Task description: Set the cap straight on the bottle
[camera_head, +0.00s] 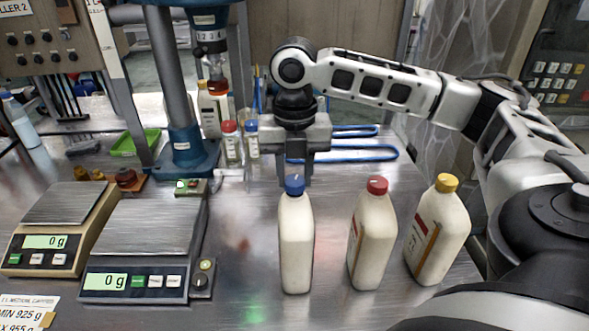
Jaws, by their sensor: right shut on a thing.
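A white bottle (296,243) stands upright on the metal table at the front centre. A blue cap (295,185) sits at the top of its neck and looks about level; the view is too small to tell whether it is seated fully. My right gripper (295,179) points straight down over this bottle and is shut on the blue cap, its fingertips at the cap. My left gripper is not in view.
A red-capped bottle (371,236) and a yellow-capped bottle (438,232) stand close to the right. Two scales, a larger one (139,283) and a smaller one (45,261), both reading 0 g, are at left. A press column (171,80) and blue-handled tools (365,153) are behind.

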